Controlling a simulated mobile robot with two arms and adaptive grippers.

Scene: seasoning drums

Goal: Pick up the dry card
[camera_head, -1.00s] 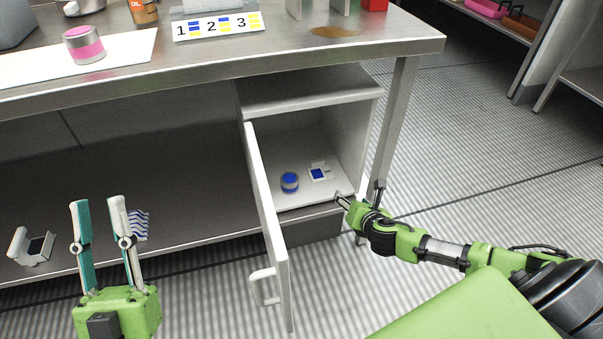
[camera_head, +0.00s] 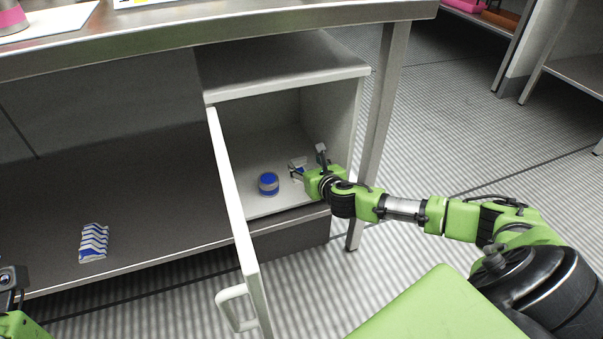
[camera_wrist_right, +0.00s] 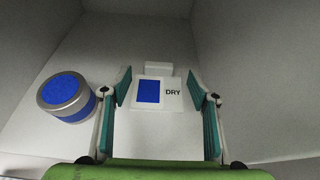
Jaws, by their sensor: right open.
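The dry card (camera_wrist_right: 172,95) is a white card with a blue square and the word DRY, standing against a small white holder on the cabinet floor. My right gripper (camera_wrist_right: 158,76) is open, with its fingers on either side of the card and no visible grip on it. In the head view the right gripper (camera_head: 308,160) reaches into the open cabinet and partly hides the card (camera_head: 297,165). My left gripper (camera_head: 18,322) is only partly in view at the lower left edge, and its fingers cannot be made out.
A blue-lidded tin (camera_head: 268,184) stands left of the card; it also shows in the right wrist view (camera_wrist_right: 66,97). The cabinet door (camera_head: 233,195) is open at left. A blue-striped packet (camera_head: 94,242) lies on the lower shelf (camera_head: 150,215). Cabinet walls enclose the gripper.

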